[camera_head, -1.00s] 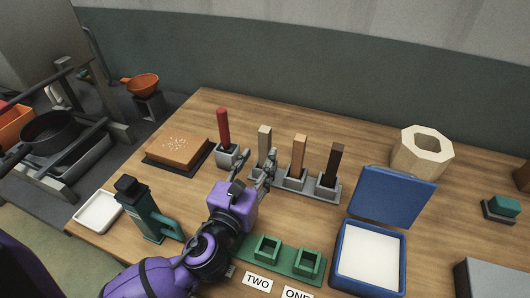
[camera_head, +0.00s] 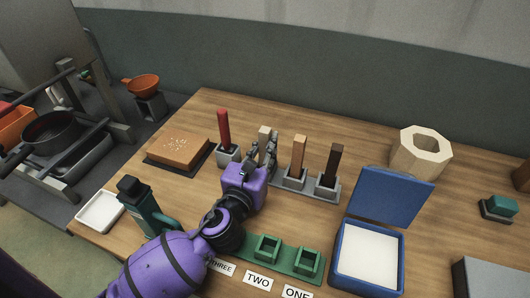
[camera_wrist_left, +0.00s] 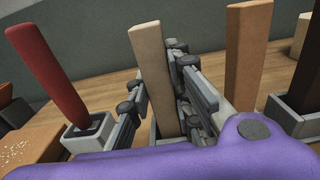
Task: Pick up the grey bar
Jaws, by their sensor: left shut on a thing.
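The bar that best fits grey is a pale greyish-beige upright bar (camera_head: 264,131), second from the left in the row. In the left wrist view this bar (camera_wrist_left: 152,60) stands between the two fingers, its lower end at its grey socket. My left gripper (camera_head: 264,146) is shut on it, one finger on each side. The gripper's body hides most of the bar and its socket in the head view. In the left wrist view the gripper (camera_wrist_left: 160,90) holds the bar below its top. My right gripper is not in view.
A red bar (camera_head: 223,126) stands to the left, and a tan bar (camera_head: 298,152) and a dark brown bar (camera_head: 334,163) to the right.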

